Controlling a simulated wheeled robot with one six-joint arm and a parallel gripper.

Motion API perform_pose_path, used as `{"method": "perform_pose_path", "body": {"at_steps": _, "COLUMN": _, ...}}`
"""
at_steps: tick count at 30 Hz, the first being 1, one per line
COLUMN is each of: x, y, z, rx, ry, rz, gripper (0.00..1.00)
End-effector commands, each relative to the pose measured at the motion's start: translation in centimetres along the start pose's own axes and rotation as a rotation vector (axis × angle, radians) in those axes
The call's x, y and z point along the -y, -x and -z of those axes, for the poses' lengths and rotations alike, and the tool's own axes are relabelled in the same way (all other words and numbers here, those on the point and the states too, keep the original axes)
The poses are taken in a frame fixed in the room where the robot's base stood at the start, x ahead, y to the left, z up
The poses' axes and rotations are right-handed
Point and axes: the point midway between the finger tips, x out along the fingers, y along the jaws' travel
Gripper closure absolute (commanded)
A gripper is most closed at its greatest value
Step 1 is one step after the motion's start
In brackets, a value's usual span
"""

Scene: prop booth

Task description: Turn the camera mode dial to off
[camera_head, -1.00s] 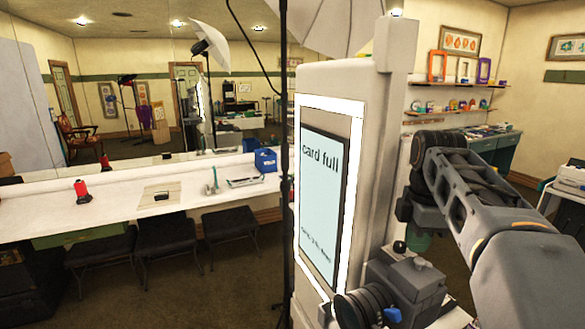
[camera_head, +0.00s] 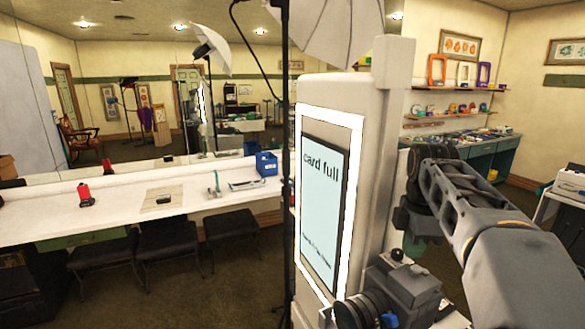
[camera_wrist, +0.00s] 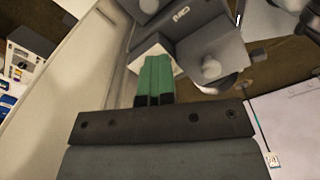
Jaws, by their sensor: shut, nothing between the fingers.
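The camera (camera_head: 405,290) is a dark grey body with a lens pointing left, low in the head view beside the kiosk. A round black knob (camera_head: 397,254) stands on its top; I cannot read any dial marking. In the wrist view, a grey boxy body (camera_wrist: 190,35) lies just beyond my fingers, with a pale round knob (camera_wrist: 210,67) on a grey block. My gripper (camera_wrist: 157,68) has green fingers, pressed together and empty, overlapping a whitish square piece in the picture. I cannot tell whether they touch it. In the head view, my arm hangs behind the camera and hides most of the gripper.
A tall kiosk (camera_head: 375,150) with a "card full" screen (camera_head: 322,200) stands close left of the camera. A black light stand rises beside it. A long white counter (camera_head: 120,215) with stools runs along the left. Shelves and a teal desk (camera_head: 485,155) are behind right.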

Motion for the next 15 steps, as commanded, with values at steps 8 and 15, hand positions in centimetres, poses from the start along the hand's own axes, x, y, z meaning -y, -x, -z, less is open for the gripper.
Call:
{"method": "perform_pose_path", "body": {"at_steps": 8, "x": -1.2, "y": -1.1, "z": 0.2, "rx": -0.001, "ry": -0.001, "rz": 0.015, "gripper": 1.00}}
{"method": "perform_pose_path", "body": {"at_steps": 15, "x": -1.7, "y": -1.3, "z": 0.4, "rx": -0.002, "ry": 0.000, "rz": 0.018, "gripper": 1.00}}
